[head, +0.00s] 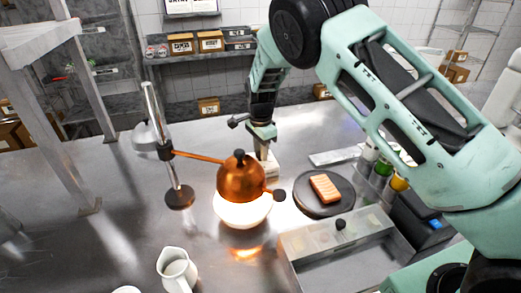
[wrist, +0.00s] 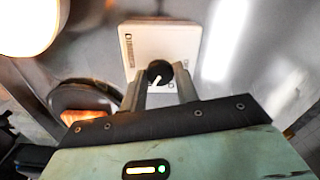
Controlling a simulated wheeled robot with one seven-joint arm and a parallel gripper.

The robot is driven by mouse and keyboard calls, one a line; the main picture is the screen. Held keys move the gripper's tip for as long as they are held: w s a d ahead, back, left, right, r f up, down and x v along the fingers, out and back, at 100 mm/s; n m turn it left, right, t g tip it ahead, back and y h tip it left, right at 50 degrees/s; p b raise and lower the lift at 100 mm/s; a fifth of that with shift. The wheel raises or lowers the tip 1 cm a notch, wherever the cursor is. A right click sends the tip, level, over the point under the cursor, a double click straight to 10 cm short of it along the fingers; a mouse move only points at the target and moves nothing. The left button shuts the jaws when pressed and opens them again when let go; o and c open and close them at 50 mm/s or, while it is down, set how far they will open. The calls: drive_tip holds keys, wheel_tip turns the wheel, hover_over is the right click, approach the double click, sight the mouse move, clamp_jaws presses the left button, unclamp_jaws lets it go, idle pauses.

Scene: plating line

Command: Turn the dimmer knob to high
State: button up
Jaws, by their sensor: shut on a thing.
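The dimmer is a pale square box (wrist: 160,40) in the wrist view, with small dark marks along its left edge. Its round black knob (wrist: 158,70) carries a white pointer line, slanting toward the lower left there. My gripper (wrist: 158,84) has one finger on each side of the knob and is shut on it. In the head view my gripper (head: 263,152) points down at the dimmer box (head: 271,168), which is partly hidden behind the lamp. The copper heat lamp (head: 240,178) hangs on a stand and glows brightly. The exact knob setting is too small to read.
A dark round plate (head: 336,207) with a salmon-coloured piece of food (head: 325,188) lies right of the lamp. A metal tray (head: 350,262) sits in front, several bottles (head: 380,175) at right, a white jug (head: 176,270) at front left.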

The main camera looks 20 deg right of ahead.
drive_tip(key=o, duration=1)
drive_tip(key=shift+c, duration=0.2)
drive_tip(key=shift+r, duration=0.1)
wheel_tip(320, 180, up, 17)
drive_tip(key=b, duration=0.3)
drive_tip(key=shift+r, duration=0.15)
